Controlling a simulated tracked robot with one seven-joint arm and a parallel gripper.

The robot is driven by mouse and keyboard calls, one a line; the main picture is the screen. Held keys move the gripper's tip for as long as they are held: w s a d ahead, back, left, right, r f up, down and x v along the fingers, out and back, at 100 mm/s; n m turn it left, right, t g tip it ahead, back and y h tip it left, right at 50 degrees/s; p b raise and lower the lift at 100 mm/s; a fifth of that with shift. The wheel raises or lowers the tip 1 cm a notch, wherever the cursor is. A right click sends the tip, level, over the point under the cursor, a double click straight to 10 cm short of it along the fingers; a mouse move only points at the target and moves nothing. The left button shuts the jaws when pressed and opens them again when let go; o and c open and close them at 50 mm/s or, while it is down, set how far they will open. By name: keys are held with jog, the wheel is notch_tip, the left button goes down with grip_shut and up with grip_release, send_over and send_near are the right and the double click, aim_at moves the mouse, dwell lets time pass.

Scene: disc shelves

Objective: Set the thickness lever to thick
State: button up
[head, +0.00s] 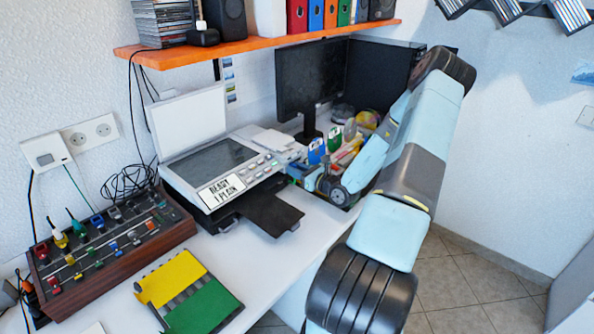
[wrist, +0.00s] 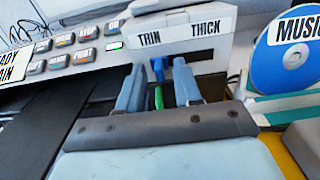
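The printer's panel (wrist: 205,42) carries two labels, one reading like THIN on the left and THICK on the right. A small blue lever (wrist: 158,68) sticks out of the slot below the labels, nearer the THIN side. A green piece (wrist: 158,97) shows just below it; I cannot tell whether it belongs to the lever. My gripper (wrist: 157,72) is open, with one finger on each side of the lever and visible gaps to both. In the head view the printer (head: 215,165) stands on the desk with its lid raised; my arm's end hides the lever there.
Lit buttons (wrist: 85,55) line the printer left of the lever. A disc labelled MUSIC (wrist: 285,62) stands close to the right of the gripper. In the head view, a slider box (head: 105,245) and a green-yellow rack (head: 190,295) lie left, and a monitor (head: 310,75) stands behind.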

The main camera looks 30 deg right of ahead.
aim_at(300, 160)
grip_shut()
dwell(0.3)
jog(key=shift+w+d, duration=0.3)
jog(key=shift+d, duration=0.55)
jog(key=shift+w+d, duration=0.3)
jog(key=shift+d, duration=0.6)
jog(key=shift+w+d, duration=0.3)
jog(key=shift+d, duration=0.55)
grip_release()
